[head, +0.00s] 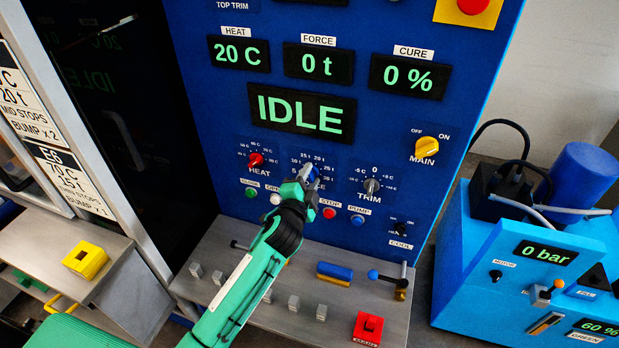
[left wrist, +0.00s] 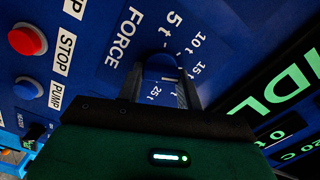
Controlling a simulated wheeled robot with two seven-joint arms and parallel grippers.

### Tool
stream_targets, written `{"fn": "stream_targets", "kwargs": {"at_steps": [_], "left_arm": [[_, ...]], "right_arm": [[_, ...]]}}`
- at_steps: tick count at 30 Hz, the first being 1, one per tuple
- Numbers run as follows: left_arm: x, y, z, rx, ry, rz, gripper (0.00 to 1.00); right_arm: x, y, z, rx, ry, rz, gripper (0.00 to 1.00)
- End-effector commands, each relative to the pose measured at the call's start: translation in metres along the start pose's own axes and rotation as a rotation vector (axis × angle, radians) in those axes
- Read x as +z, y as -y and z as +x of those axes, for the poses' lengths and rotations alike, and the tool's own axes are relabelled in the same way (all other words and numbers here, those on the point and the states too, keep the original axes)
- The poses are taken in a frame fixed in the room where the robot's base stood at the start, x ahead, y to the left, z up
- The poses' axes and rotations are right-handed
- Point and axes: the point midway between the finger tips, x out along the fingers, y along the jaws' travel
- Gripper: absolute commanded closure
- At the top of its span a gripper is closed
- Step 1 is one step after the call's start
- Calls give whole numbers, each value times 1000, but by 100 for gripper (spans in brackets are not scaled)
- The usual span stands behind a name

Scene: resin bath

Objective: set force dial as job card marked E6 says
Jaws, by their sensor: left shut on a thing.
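The force dial is a blue knob (head: 311,173) on the blue press panel, mostly covered by my left gripper (head: 306,180) in the head view. In the left wrist view the dial (left wrist: 160,72) sits between the two fingers of my left gripper (left wrist: 162,88), which is shut on it. Marks 5 t, 10 t, 15 t and 25 t show around it; I cannot tell where its pointer stands. The force display (head: 318,64) reads 0 t. My right gripper is out of view.
The red heat knob (head: 256,160) and grey trim knob (head: 371,186) flank the force dial. A row of buttons, with the red stop button (head: 329,213), lies just below. The large display (head: 301,114) reads IDLE. A yellow main switch (head: 427,147) is at the right.

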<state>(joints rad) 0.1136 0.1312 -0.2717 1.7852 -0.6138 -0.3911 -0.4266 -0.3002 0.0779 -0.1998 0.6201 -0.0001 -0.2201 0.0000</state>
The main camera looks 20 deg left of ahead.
Motion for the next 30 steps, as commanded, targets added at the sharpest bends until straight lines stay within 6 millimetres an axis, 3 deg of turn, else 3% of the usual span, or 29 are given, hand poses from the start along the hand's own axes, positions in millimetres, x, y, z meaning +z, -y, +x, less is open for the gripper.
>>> {"fn": "stream_targets", "kwargs": {"at_steps": [14, 15, 18, 30], "left_arm": [[0, 0, 0, 0, -1, 15, 86], [0, 0, 0, 0, -1, 14, 60], [0, 0, 0, 0, -1, 14, 42], [1, -2, -7, 1, 0, 14, 42]], "right_arm": [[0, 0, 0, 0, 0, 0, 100], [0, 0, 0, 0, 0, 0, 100], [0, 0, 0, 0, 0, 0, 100], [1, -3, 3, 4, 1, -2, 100]]}}
